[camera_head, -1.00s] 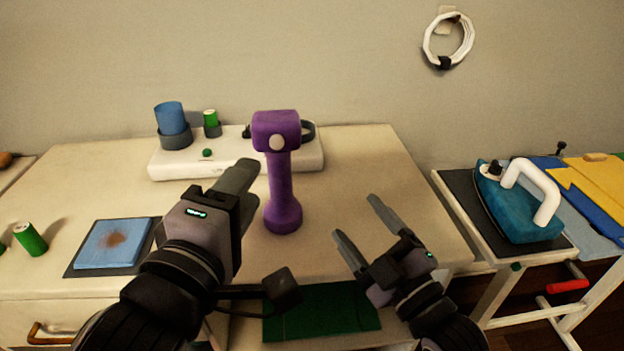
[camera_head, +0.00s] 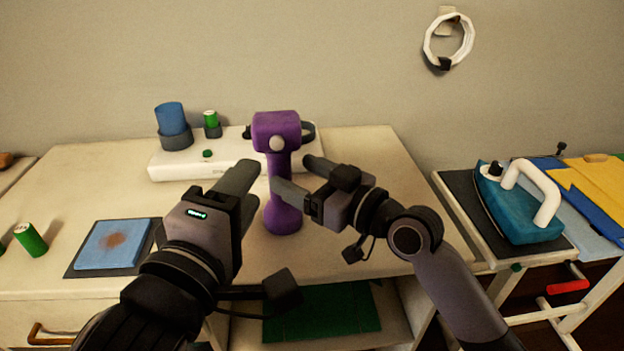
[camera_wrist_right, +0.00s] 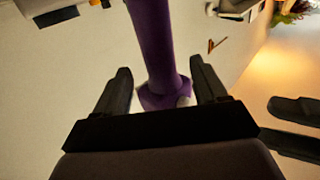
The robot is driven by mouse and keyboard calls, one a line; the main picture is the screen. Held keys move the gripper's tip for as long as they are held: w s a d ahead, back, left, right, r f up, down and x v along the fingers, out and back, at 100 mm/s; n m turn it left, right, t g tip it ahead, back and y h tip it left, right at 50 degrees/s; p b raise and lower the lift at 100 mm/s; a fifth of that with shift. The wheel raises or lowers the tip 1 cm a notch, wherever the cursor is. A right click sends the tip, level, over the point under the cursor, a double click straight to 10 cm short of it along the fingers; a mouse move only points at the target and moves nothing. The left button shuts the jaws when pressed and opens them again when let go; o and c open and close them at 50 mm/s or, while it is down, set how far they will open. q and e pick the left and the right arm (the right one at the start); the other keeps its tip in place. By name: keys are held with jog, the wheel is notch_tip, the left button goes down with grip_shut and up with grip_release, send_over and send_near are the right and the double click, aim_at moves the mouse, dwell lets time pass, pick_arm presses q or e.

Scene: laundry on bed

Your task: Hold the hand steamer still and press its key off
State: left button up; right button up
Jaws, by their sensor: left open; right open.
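Two dark fingers (camera_wrist_right: 295,128) also show at the right wrist view's right edge.
A white base unit (camera_head: 180,165) with a blue cup (camera_head: 171,118) stands behind the steamer. A teal iron (camera_head: 515,205) stands on the right-hand board. The table's right side is clear.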

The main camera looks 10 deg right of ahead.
aim_at(288, 170)
jog(key=shift+x, duration=2.6)
grip_shut()
pick_arm(q)
grip_shut()
